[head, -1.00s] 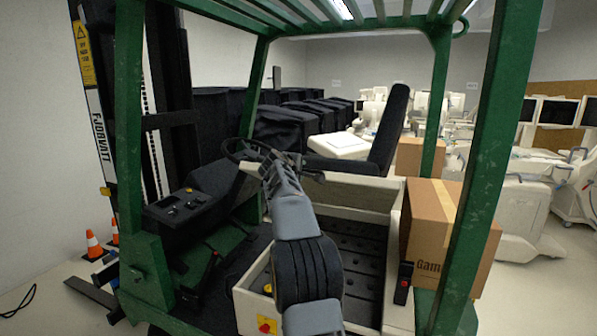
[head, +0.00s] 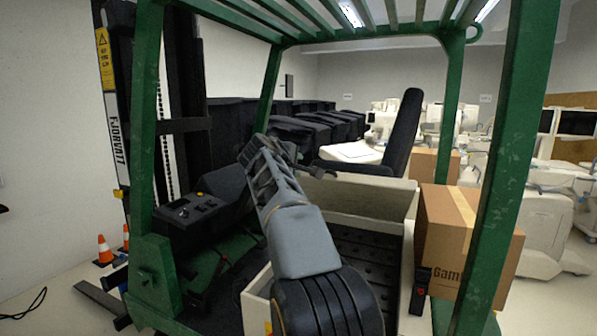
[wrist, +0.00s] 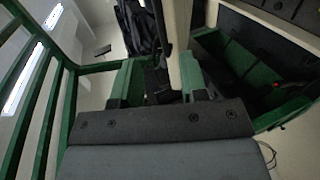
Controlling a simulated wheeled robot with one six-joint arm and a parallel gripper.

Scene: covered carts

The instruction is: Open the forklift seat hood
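The forklift's black seat (head: 402,135) stands behind the cream compartment in the head view, its backrest upright and leaning slightly right. A cream panel (head: 365,198) is below it. The compartment in front is uncovered and shows a dark studded inside (head: 365,255). I cannot tell how far the seat hood is tilted.
Green posts (head: 500,150) and roof bars frame the cab. A console (head: 188,210) is left of my arm. A cardboard box (head: 465,235) sits on the right, another behind it (head: 433,165). Orange cones (head: 104,248) stand at left.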

